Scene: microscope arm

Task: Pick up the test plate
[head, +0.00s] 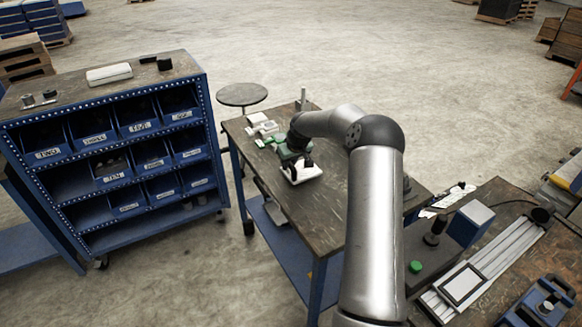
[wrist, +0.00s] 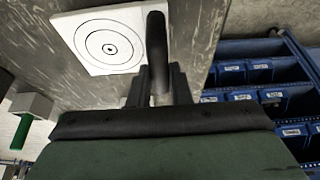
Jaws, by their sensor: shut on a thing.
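The test plate (wrist: 88,50) is a white square with black concentric rings and a centre dot. A dark upright post (wrist: 156,45) stands at its right side in the wrist view. My gripper (wrist: 158,88) is shut on this post, with its dark fingers on either side of it. In the head view the white plate (head: 305,173) shows just below my green and black gripper (head: 297,164), over the dark worktable (head: 325,205). I cannot tell whether the plate touches the tabletop. The gripper hides part of the plate.
White and green items (head: 262,125) lie at the table's back left. A blue bin rack (head: 120,150) stands to the left, and a round stool (head: 242,95) behind. A second bench (head: 500,270) with a rail device stands at right. The table's front part is clear.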

